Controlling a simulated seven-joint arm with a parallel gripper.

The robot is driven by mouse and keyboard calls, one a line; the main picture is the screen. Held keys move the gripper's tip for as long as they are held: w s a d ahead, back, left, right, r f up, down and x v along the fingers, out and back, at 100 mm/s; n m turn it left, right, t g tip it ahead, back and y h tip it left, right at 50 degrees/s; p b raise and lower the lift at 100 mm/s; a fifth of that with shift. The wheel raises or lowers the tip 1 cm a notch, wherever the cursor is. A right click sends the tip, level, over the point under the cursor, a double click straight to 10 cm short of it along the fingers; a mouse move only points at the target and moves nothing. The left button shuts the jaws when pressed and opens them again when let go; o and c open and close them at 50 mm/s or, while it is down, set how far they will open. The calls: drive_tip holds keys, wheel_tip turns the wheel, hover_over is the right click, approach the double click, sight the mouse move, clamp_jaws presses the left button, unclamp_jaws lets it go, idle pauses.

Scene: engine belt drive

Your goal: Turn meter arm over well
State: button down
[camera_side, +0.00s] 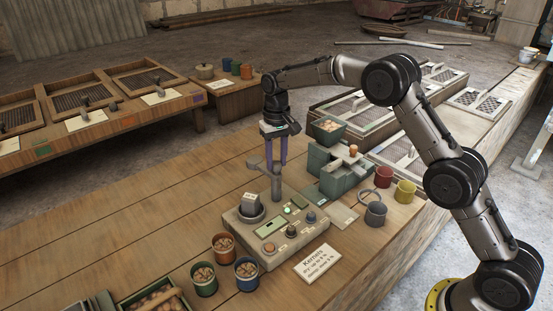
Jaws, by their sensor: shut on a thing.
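The meter (282,232) is a beige box on the wooden bench, with a small green display, several knobs and an orange button. A grey post stands at its back edge and bears the light grey meter arm (263,169) near its top. My gripper (276,162) points down with its purple fingers shut on the arm by the post. The well (250,211) is a dark round cup at the meter's left end, with a grey block-like piece in it. The arm's free end appears up and behind the well, not clearly over it; the exact contact is small.
Cups of kernels (224,246) stand left of the meter. A label card (317,263) lies in front. The bench's left side is mostly clear.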

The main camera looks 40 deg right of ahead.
drive_tip(key=n, duration=0.3)
drive_tip(key=shift+r+n, duration=0.1)
drive_tip(key=shift+n, duration=0.3)
drive_tip(key=n, duration=0.4)
drive_tip(key=shift+n, duration=0.3)
drive_tip(key=n, duration=0.4)
drive_tip(key=shift+n, duration=2.5)
drive_tip(key=shift+w, duration=0.1)
drive_tip(key=c, duration=0.5)
unclamp_jaws()
wheel_tip(320, 180, up, 14)
drive_tip(key=shift+f, duration=0.1)
